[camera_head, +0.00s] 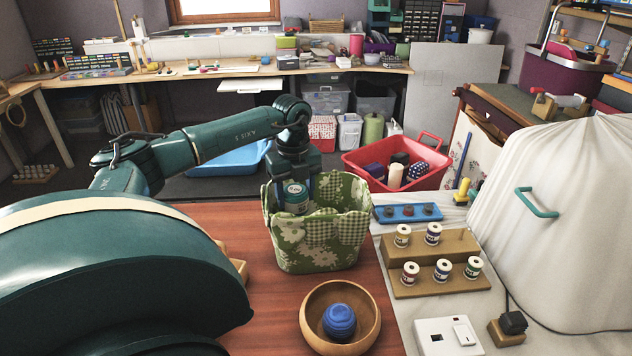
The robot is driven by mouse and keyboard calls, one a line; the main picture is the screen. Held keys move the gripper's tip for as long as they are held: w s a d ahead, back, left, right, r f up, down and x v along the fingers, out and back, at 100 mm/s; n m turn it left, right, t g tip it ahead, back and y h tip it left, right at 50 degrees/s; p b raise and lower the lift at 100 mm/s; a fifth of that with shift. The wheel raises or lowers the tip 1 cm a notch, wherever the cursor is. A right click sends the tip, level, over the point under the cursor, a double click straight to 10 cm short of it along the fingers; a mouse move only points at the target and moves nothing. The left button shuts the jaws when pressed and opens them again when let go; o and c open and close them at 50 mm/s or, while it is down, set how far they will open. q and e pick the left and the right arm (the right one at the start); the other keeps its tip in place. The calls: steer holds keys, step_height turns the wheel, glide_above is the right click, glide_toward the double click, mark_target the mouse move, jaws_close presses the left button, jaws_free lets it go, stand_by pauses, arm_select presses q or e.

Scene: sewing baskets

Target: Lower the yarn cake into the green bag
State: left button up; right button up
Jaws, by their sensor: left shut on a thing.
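My left gripper (295,186) points down over the bag's left part. It is shut on the yarn cake (294,201), a teal roll with a pale label on top, with fingers on either side. The yarn cake's lower part is hidden behind the bag's front rim, so it appears to be inside the mouth. I cannot tell whether it touches the bag's bottom or wall. My right gripper is not in view.
A wooden bowl (313,332) holding a blue ball (339,321) stands in front of the bag. To the right are a wooden spool rack (440,283), a blue tray (385,215) and a white covered shape (560,220). A red basket (432,181) is behind.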

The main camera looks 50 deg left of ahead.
mark_target(296, 215)
arm_select(q)
steer(key=shift+f, duration=0.55)
steer(key=shift+f+b, duration=0.85)
steer(key=shift+f, duration=0.2)
steer(key=shift+f+b, duration=0.95)
steer(key=shift+f, duration=0.75)
steer(key=shift+f+b, duration=0.75)
steer(key=shift+f, duration=0.55)
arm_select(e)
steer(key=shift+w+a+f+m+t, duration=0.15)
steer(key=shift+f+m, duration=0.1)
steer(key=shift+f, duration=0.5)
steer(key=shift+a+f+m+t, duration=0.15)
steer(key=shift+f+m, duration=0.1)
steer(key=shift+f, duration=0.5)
arm_select(q)
steer(key=shift+f, duration=0.45)
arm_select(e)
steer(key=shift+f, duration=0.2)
arm_select(q)
steer(key=o, duration=1.1)
steer(key=shift+c, duration=0.2)
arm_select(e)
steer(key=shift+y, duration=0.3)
